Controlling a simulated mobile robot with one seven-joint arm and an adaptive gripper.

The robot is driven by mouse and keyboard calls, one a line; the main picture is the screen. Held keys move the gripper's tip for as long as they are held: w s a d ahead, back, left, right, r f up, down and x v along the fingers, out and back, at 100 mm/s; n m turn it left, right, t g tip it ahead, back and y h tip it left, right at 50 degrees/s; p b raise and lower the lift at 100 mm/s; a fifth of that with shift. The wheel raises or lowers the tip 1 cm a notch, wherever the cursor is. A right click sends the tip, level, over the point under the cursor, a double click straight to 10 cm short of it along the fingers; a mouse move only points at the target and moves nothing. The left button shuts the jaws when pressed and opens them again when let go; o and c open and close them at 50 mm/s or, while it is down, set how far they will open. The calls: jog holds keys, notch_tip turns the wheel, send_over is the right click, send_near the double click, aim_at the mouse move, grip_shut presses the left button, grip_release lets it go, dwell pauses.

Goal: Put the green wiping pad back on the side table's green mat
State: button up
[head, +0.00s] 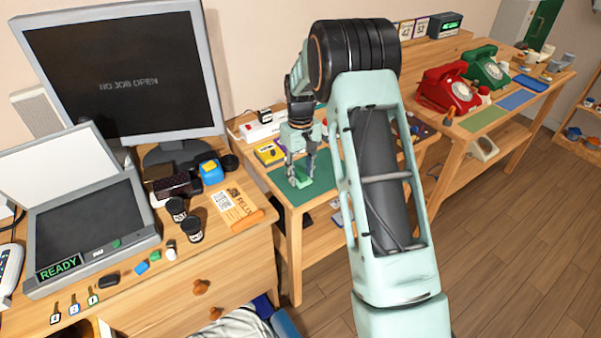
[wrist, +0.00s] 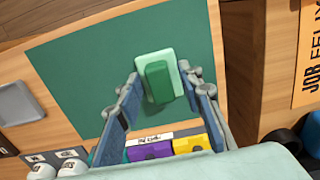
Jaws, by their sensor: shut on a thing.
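The green wiping pad (wrist: 156,80), a pale green base with a darker green grip block on top, sits between the fingers of my gripper (wrist: 160,86) in the wrist view. In the head view, the pad (head: 299,177) shows beneath my gripper (head: 300,168), over the side table's green mat (head: 319,184). The mat (wrist: 85,85) fills much of the wrist view behind the pad. My gripper is shut on the pad. I cannot tell whether the pad touches the mat or hangs slightly above it.
A yellow item (head: 269,153) and a white item (head: 262,130) stand behind the mat. The desk with monitor (head: 130,80) and cups (head: 191,229) is at left. A red phone (head: 448,88) and a green phone (head: 484,68) stand on the table at right.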

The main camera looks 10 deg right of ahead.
aim_at(300, 172)
jog(key=shift+f, duration=0.1)
jog(key=o, duration=1)
notch_tip(300, 172, up, 12)
jog(key=shift+r+p, duration=0.2)
jog(key=shift+p, duration=0.25)
